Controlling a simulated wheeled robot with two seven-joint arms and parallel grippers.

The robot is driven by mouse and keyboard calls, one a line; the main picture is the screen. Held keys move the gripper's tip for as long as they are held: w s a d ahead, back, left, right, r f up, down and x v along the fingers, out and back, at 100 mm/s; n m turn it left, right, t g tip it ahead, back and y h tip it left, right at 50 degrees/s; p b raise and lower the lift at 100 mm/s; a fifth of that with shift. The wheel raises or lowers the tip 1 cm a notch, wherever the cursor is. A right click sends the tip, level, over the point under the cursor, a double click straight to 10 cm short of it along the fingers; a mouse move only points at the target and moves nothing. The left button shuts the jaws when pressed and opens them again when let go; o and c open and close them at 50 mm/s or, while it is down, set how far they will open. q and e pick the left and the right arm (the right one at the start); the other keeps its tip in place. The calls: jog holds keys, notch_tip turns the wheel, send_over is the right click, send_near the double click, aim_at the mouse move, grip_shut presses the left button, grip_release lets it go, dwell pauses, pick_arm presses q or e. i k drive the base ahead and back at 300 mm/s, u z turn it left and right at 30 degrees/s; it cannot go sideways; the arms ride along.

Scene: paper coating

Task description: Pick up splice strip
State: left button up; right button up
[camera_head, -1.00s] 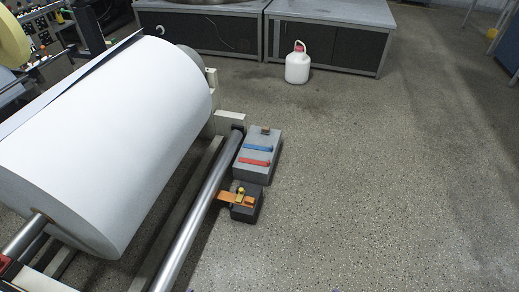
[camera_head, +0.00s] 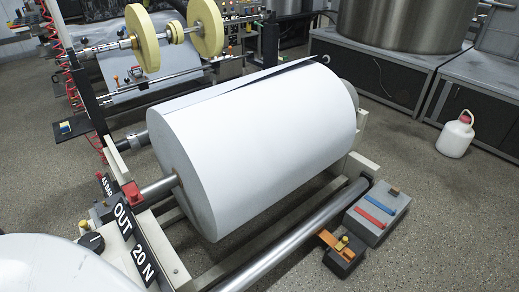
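A large white paper roll (camera_head: 262,142) sits on a shaft in a stand, with a dark strip (camera_head: 262,84) along its top far edge. A grey box (camera_head: 369,234) on the right carries a blue strip (camera_head: 379,205) and a red strip (camera_head: 370,216) lying side by side. In front of it, a dark block (camera_head: 344,261) holds an orange piece (camera_head: 329,239) with a yellow knob. I cannot tell for sure which of these is the splice strip. Neither of my grippers is in view.
A long metal roller (camera_head: 297,238) runs between the roll and the grey box. A label plate (camera_head: 133,242) reading "OUT 20 N" is at lower left. A white jug (camera_head: 455,138) stands on the floor at right. Floor right of the box is clear.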

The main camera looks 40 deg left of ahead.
aim_at(384, 208)
jog(key=u, duration=0.1)
jog(key=k, duration=0.4)
jog(key=z, duration=0.6)
jog(key=i, duration=5.35)
jog(key=u, duration=3.9)
